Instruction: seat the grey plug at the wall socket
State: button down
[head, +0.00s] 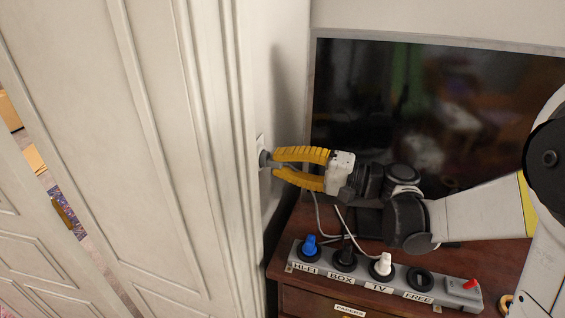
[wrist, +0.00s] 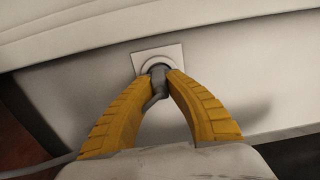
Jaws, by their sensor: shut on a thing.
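The grey plug (head: 265,159) is between the fingertips of my gripper (head: 275,162), at the wall beside the door frame. In the wrist view my yellow fingers (wrist: 162,78) are shut on the grey plug (wrist: 158,76). The white square wall socket (wrist: 174,51) with its round recess is right behind the plug, and the plug's front is at that recess. It also shows edge-on in the head view (head: 260,141). I cannot tell how deep the plug sits. A grey cable hangs from the plug.
A grey power strip (head: 450,298) lies on the brown cabinet (head: 510,258), with blue, black and white plugs in HI-FI, BOX and TV, an empty FREE outlet and a red switch. A dark TV screen (head: 430,100) stands behind my arm. White door panels (head: 90,130) fill the left.

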jog(key=shift+w+a, duration=0.15)
jog(key=shift+a, duration=0.25)
jog(key=c, duration=1.4)
grip_release()
jog(key=v, duration=1.2)
jog(key=shift+a, duration=0.1)
